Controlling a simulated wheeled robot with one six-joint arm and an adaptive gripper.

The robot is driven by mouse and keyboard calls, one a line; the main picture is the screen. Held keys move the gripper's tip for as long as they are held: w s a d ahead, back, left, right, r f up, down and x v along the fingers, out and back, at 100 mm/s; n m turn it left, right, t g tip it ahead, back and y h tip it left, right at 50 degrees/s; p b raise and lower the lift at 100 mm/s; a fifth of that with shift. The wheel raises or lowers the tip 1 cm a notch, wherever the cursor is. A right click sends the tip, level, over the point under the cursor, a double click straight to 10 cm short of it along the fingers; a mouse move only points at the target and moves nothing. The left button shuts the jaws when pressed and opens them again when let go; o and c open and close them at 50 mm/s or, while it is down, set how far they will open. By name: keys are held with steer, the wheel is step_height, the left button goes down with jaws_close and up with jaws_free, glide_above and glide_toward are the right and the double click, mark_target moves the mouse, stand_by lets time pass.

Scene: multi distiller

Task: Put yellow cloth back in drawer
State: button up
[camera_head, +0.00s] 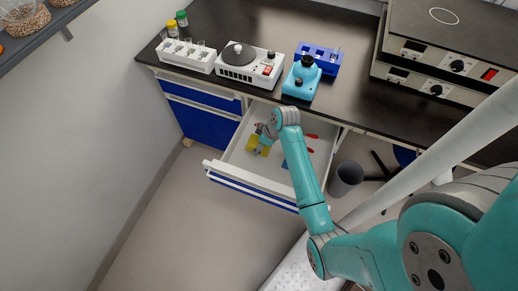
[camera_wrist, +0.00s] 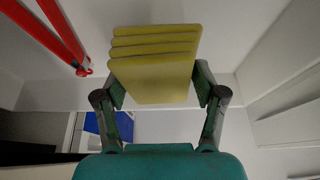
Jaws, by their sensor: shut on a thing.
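The yellow cloth (camera_wrist: 155,65) is a folded stack of several layers, held between the two fingers of my gripper (camera_wrist: 158,88) in the wrist view. In the head view the yellow cloth (camera_head: 257,145) shows at the left part of the open drawer (camera_head: 239,159), beside my gripper (camera_head: 262,139). The drawer is pulled out under the dark bench and has a white inside with a blue and white front. The cloth is over or inside the drawer; I cannot tell whether it touches the drawer floor.
Red-handled tools (camera_wrist: 52,32) lie in the drawer near the cloth. A blue item (camera_head: 287,164) shows in the drawer beside my arm. A grey bin (camera_head: 346,178) stands right of the drawer. Several lab devices, including a white stirrer (camera_head: 239,70), stand on the bench (camera_head: 346,88) above.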

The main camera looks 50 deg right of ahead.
steer(key=shift+f, duration=2.15)
steer(key=shift+f, duration=0.1)
steer(key=o, duration=1.1)
steer(key=v, duration=1.2)
